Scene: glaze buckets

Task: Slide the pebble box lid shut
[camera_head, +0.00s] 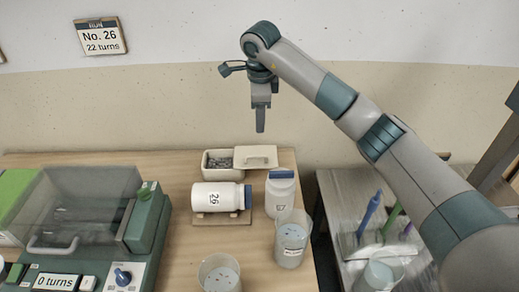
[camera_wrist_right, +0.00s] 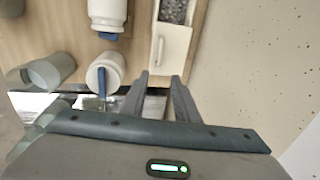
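The pebble box (camera_head: 219,172) is a cream tray at the back of the wooden table, with grey pebbles (camera_head: 220,160) showing in its left part. Its cream lid (camera_head: 262,163) is slid to the right, leaving the pebbles uncovered. The lid also shows in the right wrist view (camera_wrist_right: 176,52), with a small handle (camera_wrist_right: 159,50) on it. My right gripper (camera_head: 260,128) hangs fingers down above the lid, apart from it. In the wrist view its two fingers (camera_wrist_right: 160,79) are spread and empty, near the lid's end. My left gripper is not in view.
A white jar labelled 26 (camera_head: 215,197) lies on a wooden rest in front of the box. A white jar with a blue lid (camera_head: 281,192) stands close right of it. Buckets (camera_head: 291,244) stand nearer. A machine (camera_head: 95,215) fills the left; the wall is behind.

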